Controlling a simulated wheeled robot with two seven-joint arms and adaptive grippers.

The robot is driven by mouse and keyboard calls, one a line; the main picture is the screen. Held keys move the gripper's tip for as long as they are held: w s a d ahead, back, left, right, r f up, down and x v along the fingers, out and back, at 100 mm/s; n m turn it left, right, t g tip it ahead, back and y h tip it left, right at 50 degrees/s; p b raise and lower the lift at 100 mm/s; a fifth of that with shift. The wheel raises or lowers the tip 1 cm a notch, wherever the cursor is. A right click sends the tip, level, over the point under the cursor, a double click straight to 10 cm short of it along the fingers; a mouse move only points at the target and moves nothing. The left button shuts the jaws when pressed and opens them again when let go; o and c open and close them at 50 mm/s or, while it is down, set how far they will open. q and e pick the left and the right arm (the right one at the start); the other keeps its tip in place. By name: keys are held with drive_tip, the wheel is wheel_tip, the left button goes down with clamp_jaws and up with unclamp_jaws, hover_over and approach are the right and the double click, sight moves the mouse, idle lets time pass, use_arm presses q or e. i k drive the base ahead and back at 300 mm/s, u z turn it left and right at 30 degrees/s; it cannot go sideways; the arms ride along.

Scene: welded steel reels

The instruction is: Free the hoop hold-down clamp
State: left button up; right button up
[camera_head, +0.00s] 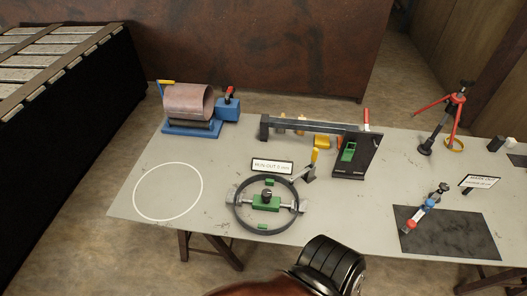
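The hoop (237,213), a dark steel ring, lies on the grey table around a fixture with a green block (266,202) and a horizontal bar. The hold-down clamp (309,172) stands at the hoop's upper right; its yellow handle (314,156) points up. Its arm reaches down-left toward the hoop's rim. I cannot tell whether its tip presses on the rim. Neither of my grippers is in view.
A sign (272,166) stands behind the hoop. A dark frame with a long beam (310,125) and red handle stands behind it. A blue stand (200,127) holds a rolled sheet at back left. A white circle (168,191) marks clear table at left; a dark mat (448,238) lies right.

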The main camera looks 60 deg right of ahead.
sight(315, 153)
drive_tip(key=u, duration=1.45)
drive_tip(key=k, duration=1.8)
drive_tip(key=z, duration=0.5)
drive_tip(key=i, duration=0.55)
